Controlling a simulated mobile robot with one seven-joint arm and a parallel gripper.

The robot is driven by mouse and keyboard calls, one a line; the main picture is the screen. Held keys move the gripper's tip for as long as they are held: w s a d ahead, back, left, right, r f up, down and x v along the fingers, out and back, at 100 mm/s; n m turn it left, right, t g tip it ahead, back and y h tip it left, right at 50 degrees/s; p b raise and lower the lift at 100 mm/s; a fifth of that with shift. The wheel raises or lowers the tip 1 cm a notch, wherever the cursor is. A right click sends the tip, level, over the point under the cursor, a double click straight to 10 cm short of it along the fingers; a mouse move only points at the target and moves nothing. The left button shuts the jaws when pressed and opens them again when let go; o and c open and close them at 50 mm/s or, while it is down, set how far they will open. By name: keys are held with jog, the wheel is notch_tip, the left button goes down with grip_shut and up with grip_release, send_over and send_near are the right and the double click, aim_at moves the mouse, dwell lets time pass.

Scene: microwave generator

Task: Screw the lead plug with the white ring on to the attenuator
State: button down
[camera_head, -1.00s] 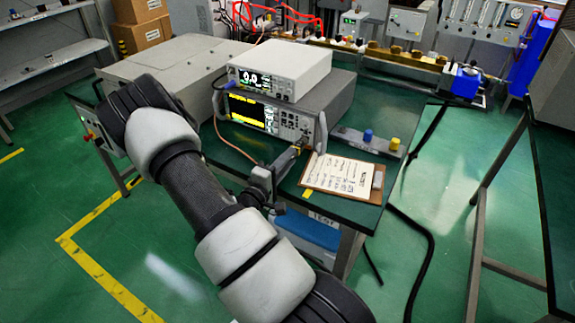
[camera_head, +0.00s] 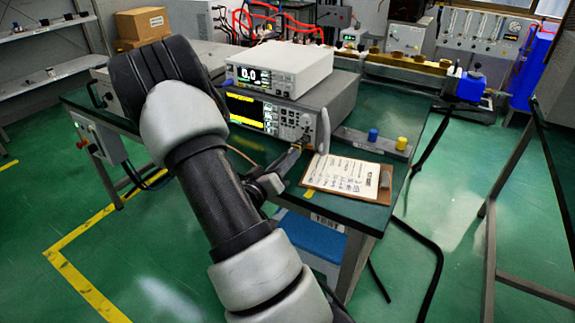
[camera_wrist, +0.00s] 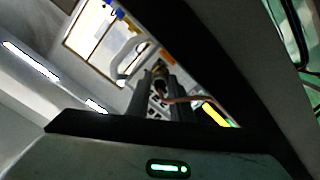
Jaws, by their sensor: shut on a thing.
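My gripper (camera_head: 296,152) is at the lower right of the front of the lower instrument (camera_head: 262,108), close to its panel. In the wrist view, its two fingers (camera_wrist: 160,92) are shut on a small brass-coloured lead plug (camera_wrist: 158,72). A copper-coloured lead (camera_wrist: 190,99) runs off to the right from between the fingers. In the head view, part of this lead (camera_head: 242,156) shows left of the gripper. The white ring cannot be made out. The attenuator cannot be told apart from the plug, and whether the two touch is unclear.
A white meter (camera_head: 278,66) sits on the lower instrument. A clipboard (camera_head: 345,177) lies just right of my gripper on the green table (camera_head: 400,107). Behind it is a grey bar (camera_head: 350,141) with blue and yellow knobs. My arm covers the table's left part.

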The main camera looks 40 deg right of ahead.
jog(key=m, duration=0.5)
jog(key=shift+w, duration=0.1)
dwell(0.5)
jog(key=c, duration=1.6)
grip_release()
jog(key=shift+o, duration=0.2)
jog(key=v, duration=1.7)
jog(key=shift+a, duration=0.25)
jog(key=shift+r, duration=0.1)
